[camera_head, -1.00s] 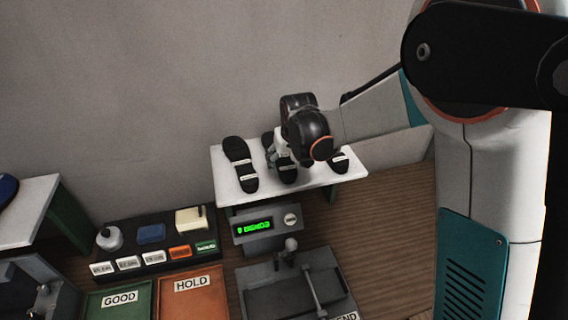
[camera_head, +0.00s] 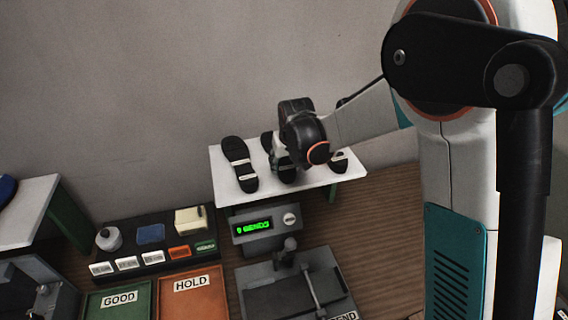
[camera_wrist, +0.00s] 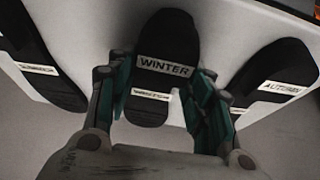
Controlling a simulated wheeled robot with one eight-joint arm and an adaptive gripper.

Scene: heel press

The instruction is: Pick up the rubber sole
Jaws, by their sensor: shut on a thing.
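Three black rubber soles with white labels lie on a white shelf (camera_head: 222,177). The middle sole (camera_wrist: 165,35) is labelled WINTER in the wrist view, and in the head view (camera_head: 287,176) my wrist partly covers it. My gripper (camera_wrist: 160,98) has a teal-and-grey finger on each side of this sole and is shut on it. The sole looks level with its neighbours; I cannot tell whether it is clear of the shelf. The left sole (camera_head: 240,163) and the right sole (camera_head: 340,158), labelled AUTUMN in the wrist view (camera_wrist: 275,75), lie apart from the fingers.
Below the shelf stand a grey unit with a green display (camera_head: 254,228) and a bend fixture (camera_head: 290,285). The wall is close behind the shelf.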

